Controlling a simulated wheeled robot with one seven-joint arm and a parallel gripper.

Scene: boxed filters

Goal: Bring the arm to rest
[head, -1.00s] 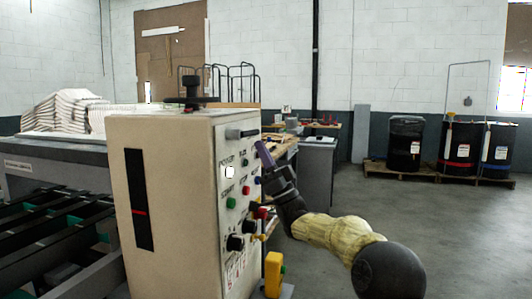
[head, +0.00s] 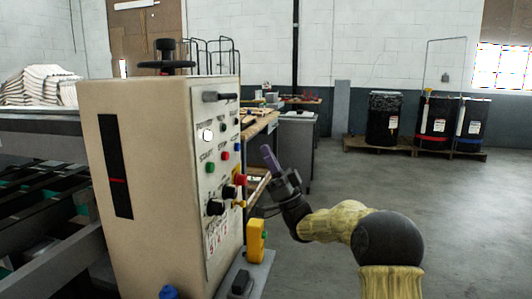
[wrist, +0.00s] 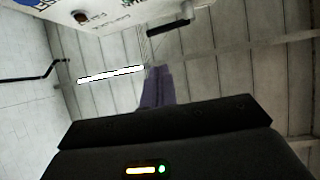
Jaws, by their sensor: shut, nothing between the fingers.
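My gripper (head: 266,152) is shut and empty, raised in front of and to the right of the control cabinet's button panel. Its purple fingers point up and to the left, apart from the panel in the head view. My arm bends back from it to the lower right. In the wrist view the shut fingers (wrist: 155,88) point up toward the ceiling, and nothing shows between them.
The cream control cabinet (head: 160,240) with coloured buttons stands at left centre. A yellow object (head: 256,241) sits at its base. Behind are a workbench (head: 258,127), a grey cabinet (head: 297,145) and black drums on a pallet (head: 383,120). The floor at right is clear.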

